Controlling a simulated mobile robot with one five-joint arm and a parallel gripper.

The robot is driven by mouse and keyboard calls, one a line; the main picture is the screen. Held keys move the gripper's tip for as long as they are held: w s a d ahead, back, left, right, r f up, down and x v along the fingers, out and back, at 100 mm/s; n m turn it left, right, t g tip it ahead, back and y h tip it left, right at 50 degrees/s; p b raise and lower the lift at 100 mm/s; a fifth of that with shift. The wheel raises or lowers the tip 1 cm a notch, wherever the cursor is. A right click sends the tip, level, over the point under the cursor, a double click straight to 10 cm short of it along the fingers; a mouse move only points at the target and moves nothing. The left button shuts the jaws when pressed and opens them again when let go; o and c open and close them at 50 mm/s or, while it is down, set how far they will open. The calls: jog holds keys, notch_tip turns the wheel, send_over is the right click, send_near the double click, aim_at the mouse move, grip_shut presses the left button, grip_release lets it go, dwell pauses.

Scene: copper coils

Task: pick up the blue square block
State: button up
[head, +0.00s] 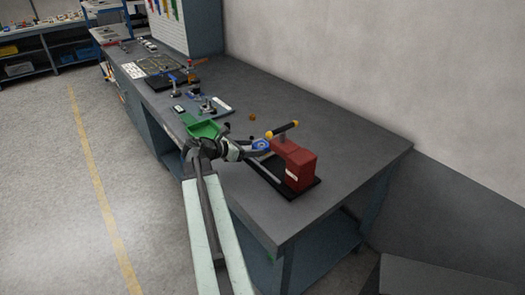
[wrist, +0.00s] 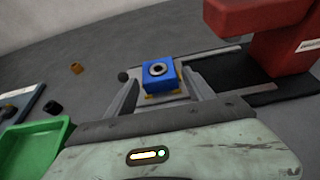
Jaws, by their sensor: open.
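The blue square block (wrist: 158,80) shows in the wrist view, with a dark-centred grey ring on its upper face. Bits of yellow show at its lower edge. It appears ahead of my gripper (wrist: 161,74), whose two grey fingers are open, one on each side of it in the picture. I see no clear contact, and cannot tell whether the block is between the tips or just beyond them. In the head view a small blue patch (head: 262,144), likely the block, shows at the end of my gripper (head: 252,149), close to the red machine.
A red machine (head: 300,167) on a black base stands right of the block, with a yellow-ended black handle (head: 283,129) above. A green tray (wrist: 35,148) lies left of my gripper. A small orange piece (wrist: 76,68) lies farther back. The bench's near right is clear.

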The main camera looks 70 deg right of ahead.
aim_at(261, 145)
jog(key=b+x, duration=0.1)
jog(key=x, duration=0.4)
jog(key=shift+s+d+r, duration=0.1)
jog(key=shift+d+r, duration=0.05)
jog(key=shift+d, duration=0.05)
jog(key=shift+r, duration=0.1)
grip_shut()
jog(key=shift+r, duration=0.15)
notch_tip(261, 145, up, 10)
jog(key=p, duration=1)
